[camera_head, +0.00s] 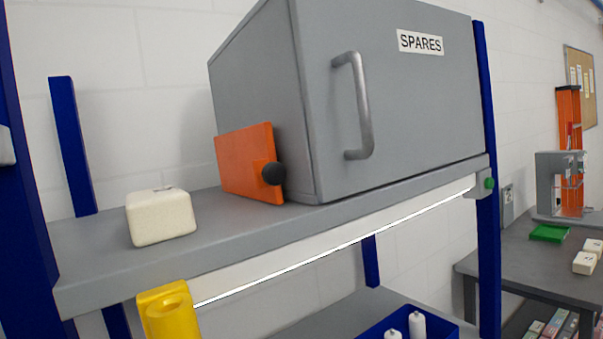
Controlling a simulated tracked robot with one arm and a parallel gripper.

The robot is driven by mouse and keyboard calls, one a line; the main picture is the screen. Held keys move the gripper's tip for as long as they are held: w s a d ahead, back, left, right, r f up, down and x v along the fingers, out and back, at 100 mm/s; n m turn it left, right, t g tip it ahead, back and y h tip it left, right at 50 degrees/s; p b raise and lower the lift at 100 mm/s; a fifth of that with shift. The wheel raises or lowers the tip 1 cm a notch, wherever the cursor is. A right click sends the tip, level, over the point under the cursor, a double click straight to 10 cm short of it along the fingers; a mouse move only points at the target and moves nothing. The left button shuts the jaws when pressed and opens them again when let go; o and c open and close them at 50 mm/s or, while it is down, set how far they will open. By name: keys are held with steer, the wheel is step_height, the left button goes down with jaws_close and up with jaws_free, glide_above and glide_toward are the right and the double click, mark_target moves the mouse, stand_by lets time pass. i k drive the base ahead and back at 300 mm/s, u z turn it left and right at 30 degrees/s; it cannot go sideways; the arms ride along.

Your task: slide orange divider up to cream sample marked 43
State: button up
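The orange divider (245,165) is an upright plate with a dark round knob (273,174) on its front. It stands on the grey shelf (90,245), close beside the left side of the grey SPARES cabinet (400,110). A cream block (161,218) with rounded edges sits on the shelf to the left of the divider. A clear gap of bare shelf lies between them. A small dark mark shows on the block's top, too slanted to read as a number. My gripper does not show in this view.
The cabinet has a curved grey handle (365,105). Blue posts (488,240) frame the shelf. A yellow holder (168,312) is at its front edge. Below is a blue bin (440,330) with white bottles. At right, a bench (520,255) holds a grey press (558,183) and cream blocks (587,262).

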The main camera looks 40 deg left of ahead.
mark_target(249, 167)
steer(key=u, duration=0.05)
steer(key=k, duration=0.95)
steer(key=u, duration=0.55)
steer(key=i, duration=1)
